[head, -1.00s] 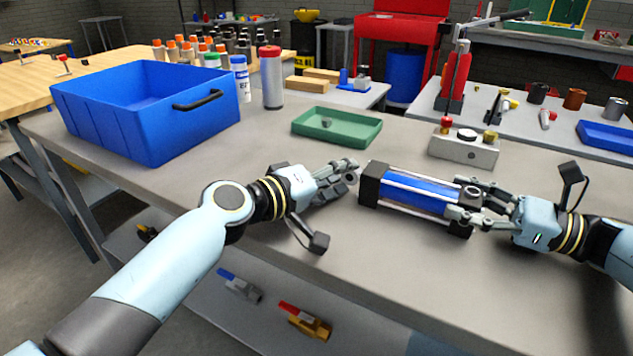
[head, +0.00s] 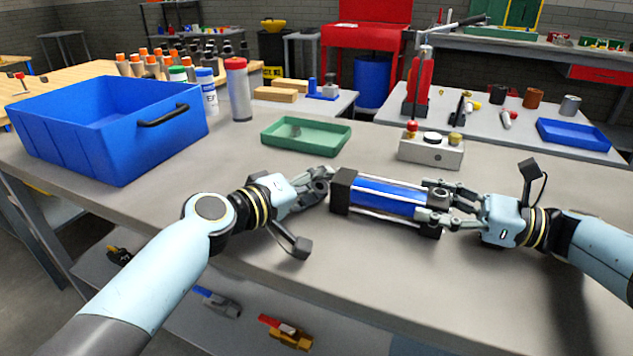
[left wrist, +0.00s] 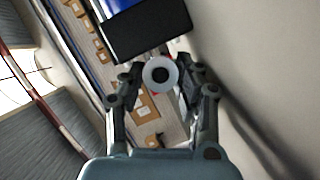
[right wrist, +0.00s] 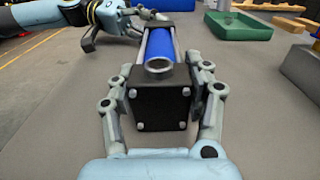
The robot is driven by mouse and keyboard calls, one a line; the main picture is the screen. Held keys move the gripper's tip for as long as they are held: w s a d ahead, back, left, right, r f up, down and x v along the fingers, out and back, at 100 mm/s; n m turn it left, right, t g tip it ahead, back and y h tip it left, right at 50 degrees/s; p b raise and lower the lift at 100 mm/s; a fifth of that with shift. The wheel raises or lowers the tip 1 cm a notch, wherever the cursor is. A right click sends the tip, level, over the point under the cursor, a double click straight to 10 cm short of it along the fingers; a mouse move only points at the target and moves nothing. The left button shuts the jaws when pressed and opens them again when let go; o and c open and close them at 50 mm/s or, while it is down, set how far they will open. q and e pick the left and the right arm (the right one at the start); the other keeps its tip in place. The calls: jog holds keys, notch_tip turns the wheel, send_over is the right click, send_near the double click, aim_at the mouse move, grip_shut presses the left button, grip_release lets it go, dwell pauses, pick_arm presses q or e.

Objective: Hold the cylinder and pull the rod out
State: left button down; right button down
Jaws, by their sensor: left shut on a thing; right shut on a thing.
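The cylinder has a blue barrel (head: 390,194), silver tie rods and black end blocks, and lies level above the grey bench. My right gripper (head: 436,203) is shut on its right end block, with one finger on each side; the right wrist view shows this block (right wrist: 160,108) between the fingers. My left gripper (head: 326,181) is at the left end block (head: 342,190), shut on the rod's end. In the left wrist view the rod's round grey end (left wrist: 160,75) sits between the fingers, close to the black block (left wrist: 148,33). The rest of the rod is hidden.
A blue crate (head: 60,140) stands at the left of the bench. A green tray (head: 306,149) and a grey block with knobs (head: 430,153) lie behind the cylinder. Bottles (head: 238,95) stand at the back. The bench in front of the cylinder is clear.

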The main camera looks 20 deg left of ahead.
pick_arm(q)
jog(key=shift+a, duration=0.65)
jog(key=shift+a+f, duration=0.1)
jog(key=shift+a, duration=0.6)
jog(key=shift+w+a, duration=0.1)
jog(key=shift+a, duration=0.85)
dwell(0.6)
jog(key=shift+a, duration=0.3)
jog(key=shift+w+a, duration=0.1)
jog(key=shift+a, duration=0.85)
pick_arm(e)
jog(key=shift+d, duration=0.1)
dwell(0.4)
